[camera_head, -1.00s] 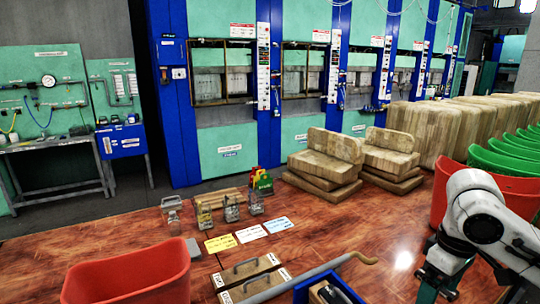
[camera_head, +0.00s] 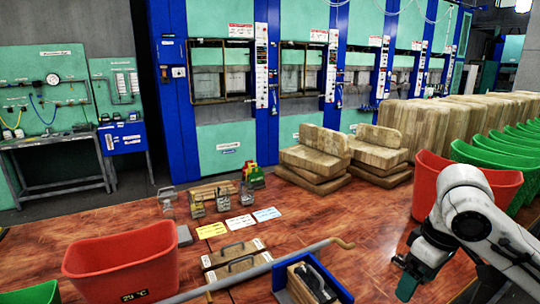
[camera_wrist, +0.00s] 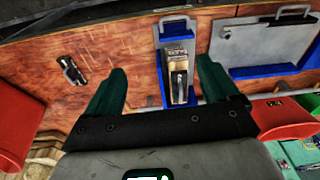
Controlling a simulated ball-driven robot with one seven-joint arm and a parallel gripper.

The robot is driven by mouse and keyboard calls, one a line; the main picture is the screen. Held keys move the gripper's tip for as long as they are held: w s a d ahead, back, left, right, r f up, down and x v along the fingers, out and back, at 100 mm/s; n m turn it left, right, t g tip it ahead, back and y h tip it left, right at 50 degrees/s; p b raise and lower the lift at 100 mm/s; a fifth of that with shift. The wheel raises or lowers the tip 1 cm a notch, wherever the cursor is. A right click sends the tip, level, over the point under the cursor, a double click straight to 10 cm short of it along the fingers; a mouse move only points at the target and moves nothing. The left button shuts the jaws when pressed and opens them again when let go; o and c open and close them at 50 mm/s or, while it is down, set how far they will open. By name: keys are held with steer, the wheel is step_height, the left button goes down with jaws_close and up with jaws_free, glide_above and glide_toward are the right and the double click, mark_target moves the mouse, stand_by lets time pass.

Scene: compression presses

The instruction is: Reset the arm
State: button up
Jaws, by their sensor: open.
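My gripper (camera_head: 407,284) is at the lower right in the head view, over the red-brown table (camera_head: 375,235). In the wrist view its two dark green fingers stand wide apart with nothing gripped between them (camera_wrist: 161,66). Beyond them is a blue tray (camera_wrist: 160,33) holding a block with a metal part (camera_wrist: 177,75). My white and dark arm comes in from the right edge in the head view.
A red bin (camera_head: 125,262) stands at the front left and another red bin (camera_head: 465,180) lies behind my arm. A long metal bar (camera_head: 245,272) crosses the table's front. Wooden blocks (camera_head: 318,147) stand farther back.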

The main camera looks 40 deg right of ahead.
steer(key=w+a+f+n+t+y+b, duration=0.1)
steer(key=w+a+t+b, duration=0.15)
steer(key=w+a, duration=0.45)
steer(key=w+a+f+n+t+y+b, duration=0.1)
steer(key=w+a+t, duration=0.3)
steer(key=w, duration=0.6)
steer(key=w+a+f+m+y+b, duration=0.1)
steer(key=a+f+y+b, duration=0.1)
steer(key=a+f, duration=0.75)
steer(key=s+a+f+g+h+b, duration=0.1)
steer(key=s+a+f, duration=0.25)
steer(key=f, duration=0.35)
steer(key=s+a+f+g+b, duration=0.1)
steer(key=s+a+f+g, duration=0.2)
steer(key=f, duration=0.4)
steer(key=s+d+f+g+h+b, duration=0.1)
steer(key=s+f, duration=0.4)
steer(key=s, duration=0.3)
steer(key=s+d+f+g+h+b, duration=0.1)
steer(key=s+d+f+h, duration=0.1)
steer(key=s+f, duration=0.3)
steer(key=s, duration=0.3)
steer(key=shift+n+g, duration=0.3)
steer(key=shift+g, duration=0.05)
steer(key=shift+s+d, duration=0.1)
